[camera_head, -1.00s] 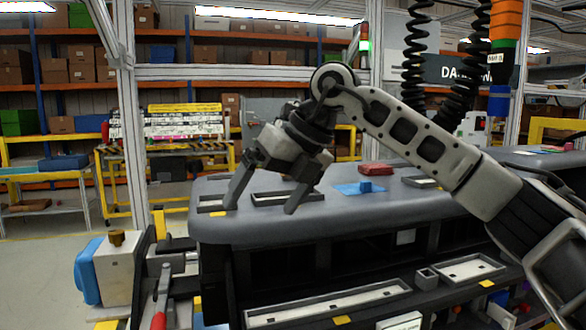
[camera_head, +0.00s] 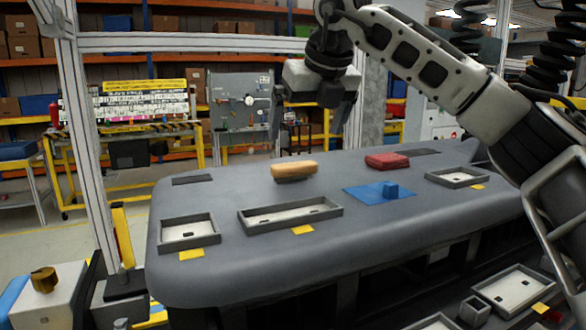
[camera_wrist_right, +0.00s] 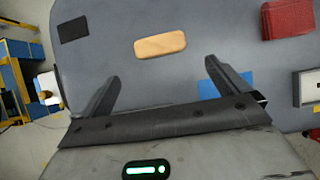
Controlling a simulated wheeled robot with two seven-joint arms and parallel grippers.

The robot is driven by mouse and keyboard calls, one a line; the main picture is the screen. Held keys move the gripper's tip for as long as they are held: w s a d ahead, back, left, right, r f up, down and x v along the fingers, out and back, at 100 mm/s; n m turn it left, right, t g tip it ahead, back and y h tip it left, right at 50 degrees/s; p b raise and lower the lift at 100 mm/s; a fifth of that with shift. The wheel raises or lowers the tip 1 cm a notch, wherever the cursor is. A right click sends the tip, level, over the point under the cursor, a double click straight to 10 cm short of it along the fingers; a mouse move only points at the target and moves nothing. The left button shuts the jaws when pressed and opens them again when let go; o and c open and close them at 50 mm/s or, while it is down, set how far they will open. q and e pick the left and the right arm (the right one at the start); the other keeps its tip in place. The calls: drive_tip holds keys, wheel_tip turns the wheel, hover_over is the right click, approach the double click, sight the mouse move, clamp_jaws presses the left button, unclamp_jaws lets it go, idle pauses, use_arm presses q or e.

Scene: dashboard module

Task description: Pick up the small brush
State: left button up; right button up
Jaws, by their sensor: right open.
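The small brush (camera_head: 293,170) is a tan, wood-coloured block with a darker underside, lying on the grey dashboard top behind the long tray. In the right wrist view the brush (camera_wrist_right: 160,45) lies beyond the fingertips, nearly centred between them. My right gripper (camera_head: 312,112) is open and empty, raised above and behind the brush in the head view. In the right wrist view my right gripper (camera_wrist_right: 166,72) shows both fingers spread apart, touching nothing. My left gripper is not in view.
The grey dashboard (camera_head: 240,255) bears a red block (camera_head: 387,160), a blue cloth with a small blue piece (camera_head: 380,193), and shallow trays, including a long one (camera_head: 290,213) and a small left one (camera_head: 189,232). The surface around the brush is clear.

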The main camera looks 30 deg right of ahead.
sight(295, 165)
drive_tip(key=p+x, duration=0.2)
drive_tip(key=x, duration=0.8)
drive_tip(key=shift+w+r, duration=0.1)
drive_tip(key=shift+w, duration=0.05)
drive_tip(key=c, duration=0.8)
